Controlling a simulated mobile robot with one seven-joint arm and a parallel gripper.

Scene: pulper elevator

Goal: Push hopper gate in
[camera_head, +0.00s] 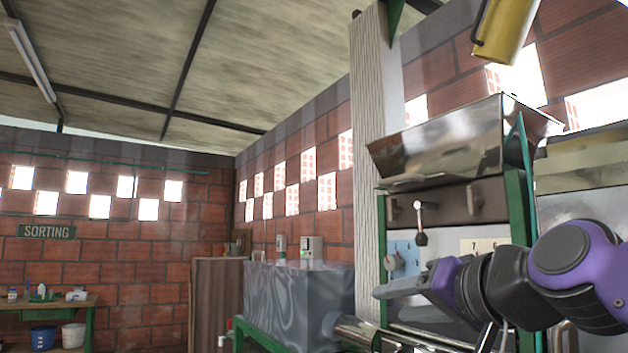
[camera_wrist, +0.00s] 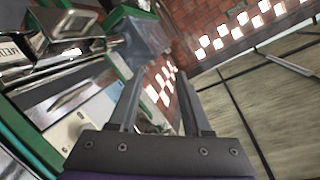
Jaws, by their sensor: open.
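A shiny metal hopper (camera_head: 440,148) sits on a green frame at the right of the head view. A panel below it carries a small lever with a dark knob (camera_head: 421,238). In the wrist view, a metal part with a loop handle (camera_wrist: 72,24) shows at the upper left; I cannot tell for sure whether it is the hopper gate. My gripper (camera_head: 384,291) is low in front of the machine, below the hopper and the lever, pointing left. In the wrist view my gripper (camera_wrist: 159,88) has its two fingers apart, with nothing between them.
A blue plate with a round knob (camera_head: 393,262) is just above my gripper. A grey metal tank (camera_head: 299,296) stands to the left, near a pale post (camera_head: 372,150). A yellow cylinder (camera_head: 505,30) is above the hopper. A workbench (camera_head: 60,303) is far left.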

